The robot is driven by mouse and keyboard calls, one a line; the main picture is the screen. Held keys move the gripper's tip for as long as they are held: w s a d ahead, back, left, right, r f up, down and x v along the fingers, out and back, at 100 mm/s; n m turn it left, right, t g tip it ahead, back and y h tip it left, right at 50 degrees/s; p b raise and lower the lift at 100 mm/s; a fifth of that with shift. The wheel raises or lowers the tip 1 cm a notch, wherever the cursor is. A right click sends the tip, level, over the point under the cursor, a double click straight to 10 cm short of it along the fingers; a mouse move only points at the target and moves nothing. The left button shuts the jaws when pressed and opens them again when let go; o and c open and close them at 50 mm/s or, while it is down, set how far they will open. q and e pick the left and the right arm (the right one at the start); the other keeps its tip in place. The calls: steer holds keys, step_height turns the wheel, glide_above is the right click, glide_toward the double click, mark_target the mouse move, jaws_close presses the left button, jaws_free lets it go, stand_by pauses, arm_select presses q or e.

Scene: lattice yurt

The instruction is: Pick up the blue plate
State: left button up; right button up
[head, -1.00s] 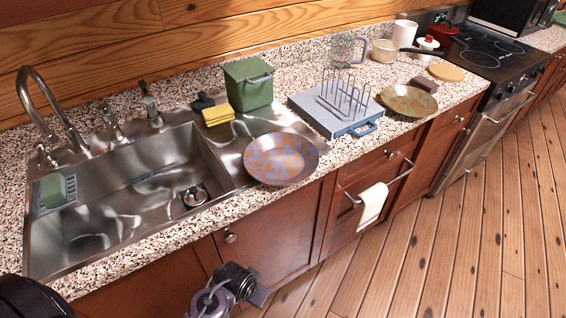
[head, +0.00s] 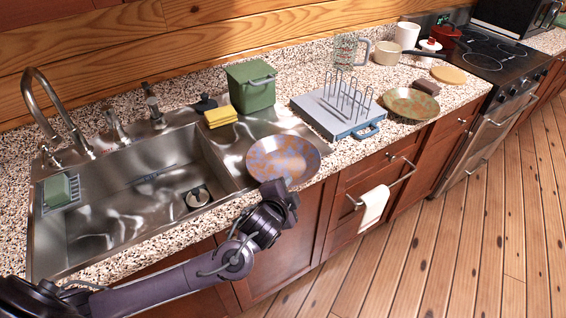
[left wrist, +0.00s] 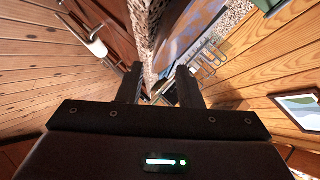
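The blue plate (head: 283,158), with rusty orange patches, lies at the front edge of the counter, beside the sink. My left gripper (head: 284,187) is at the plate's near rim, just off the counter edge. In the left wrist view, its two fingers (left wrist: 158,86) stand apart with a gap between them, so it is open. The plate (left wrist: 187,30) shows ahead of the fingers there; I cannot tell whether its rim is between them. My right gripper is not in view.
A steel sink (head: 140,190) is left of the plate. A green canister (head: 251,88) and yellow sponge (head: 220,117) stand behind it. A wire rack (head: 340,95) on a grey-blue board and a greenish-brown plate (head: 410,103) are to the right.

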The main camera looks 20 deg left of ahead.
mark_target(296, 185)
arm_select(q)
steer(key=shift+w+d+f, duration=0.1)
steer(key=shift+w+f, duration=0.2)
steer(key=shift+w, duration=0.35)
steer(key=p+x, duration=0.2)
steer(key=x, duration=0.2)
steer(key=shift+s, duration=0.1)
steer(key=shift+w+f, duration=0.45)
steer(key=shift+w, duration=0.1)
jaws_close()
steer(key=shift+r, duration=0.1)
